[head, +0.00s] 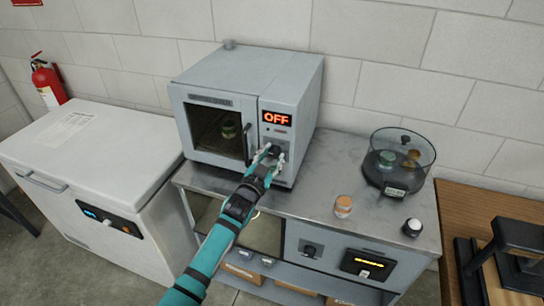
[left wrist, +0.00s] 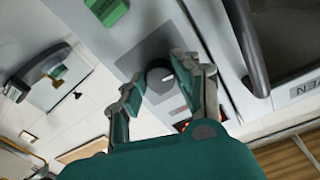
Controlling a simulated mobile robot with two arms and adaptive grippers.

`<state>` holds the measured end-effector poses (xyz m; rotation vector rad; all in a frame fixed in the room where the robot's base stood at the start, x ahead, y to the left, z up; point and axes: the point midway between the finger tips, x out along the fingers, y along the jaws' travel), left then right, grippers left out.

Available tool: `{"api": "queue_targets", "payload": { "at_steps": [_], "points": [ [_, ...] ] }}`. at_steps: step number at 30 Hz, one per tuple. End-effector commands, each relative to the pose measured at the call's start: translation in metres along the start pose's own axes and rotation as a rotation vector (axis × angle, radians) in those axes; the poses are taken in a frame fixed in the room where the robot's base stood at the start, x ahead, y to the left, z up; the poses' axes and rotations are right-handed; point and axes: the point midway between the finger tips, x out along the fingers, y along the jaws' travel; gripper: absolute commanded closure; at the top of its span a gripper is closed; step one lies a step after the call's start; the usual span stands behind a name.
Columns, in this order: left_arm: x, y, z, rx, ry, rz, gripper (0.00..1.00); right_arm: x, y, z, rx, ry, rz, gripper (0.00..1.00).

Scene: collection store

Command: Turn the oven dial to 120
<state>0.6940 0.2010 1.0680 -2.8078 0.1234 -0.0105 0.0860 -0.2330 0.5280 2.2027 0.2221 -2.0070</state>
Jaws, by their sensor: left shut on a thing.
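The grey oven (head: 241,103) stands on a metal bench with its door closed, and a jar (head: 229,130) shows through the glass. Its display (head: 276,119) reads OFF in orange-red. The dark round dial (head: 273,149) sits below the display, partly hidden by my fingers. My left gripper (head: 268,155) is at the dial and shut on it. In the left wrist view, the two fingers (left wrist: 158,85) stand on either side of the dial (left wrist: 158,74). Any markings around the dial are not readable. My right gripper is not in view.
A white chest (head: 91,150) is at the left. A wooden table (head: 490,207) is at the right.

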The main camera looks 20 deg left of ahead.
Motion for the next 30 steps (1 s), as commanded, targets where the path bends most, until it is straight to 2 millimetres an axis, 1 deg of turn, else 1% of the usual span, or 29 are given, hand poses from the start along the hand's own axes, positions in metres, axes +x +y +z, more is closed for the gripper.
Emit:
{"api": "queue_targets", "payload": {
  "at_steps": [10,30],
  "points": [
    [-0.0002,-0.0004,-0.0004,0.308,-0.016,0.004,1.00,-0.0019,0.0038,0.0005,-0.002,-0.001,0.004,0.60],
    [-0.0001,-0.0009,-0.0016,0.944,-0.049,0.011,1.00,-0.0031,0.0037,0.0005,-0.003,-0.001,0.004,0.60]
  ]
}}
